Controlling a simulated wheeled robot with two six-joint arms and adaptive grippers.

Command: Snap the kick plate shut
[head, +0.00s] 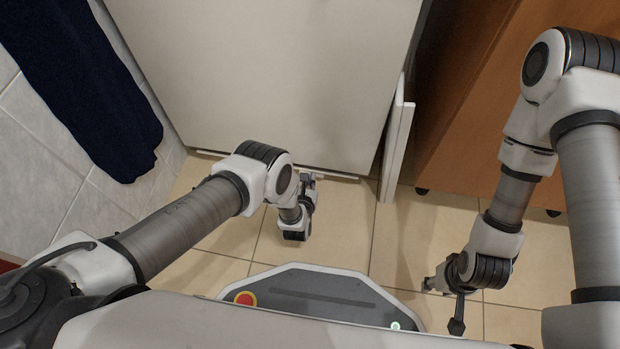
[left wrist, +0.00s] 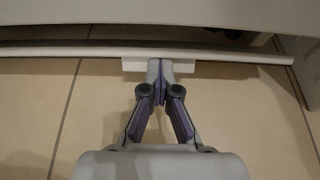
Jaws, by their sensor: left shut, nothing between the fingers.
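The kick plate (left wrist: 60,50) is a long pale strip along the foot of the white cabinet, with a small white block (left wrist: 132,64) at its middle. In the left wrist view a dark gap shows between it and the cabinet's lower edge. In the head view only a thin pale edge of the kick plate (head: 338,177) shows below the cabinet. My left gripper (left wrist: 162,68) is shut and empty, its fingertips in front of the block; I cannot tell whether they touch. In the head view my left gripper (head: 308,181) is low, near the floor. My right gripper (head: 436,284) hangs low, away from the kick plate; its fingers are unclear.
The white cabinet (head: 270,80) stands ahead, with a narrow white panel (head: 397,140) at its right. An orange-brown wooden unit (head: 470,130) stands farther right. A dark cloth (head: 85,85) hangs by the tiled wall at left. Bare floor tiles (head: 415,225) lie between the arms.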

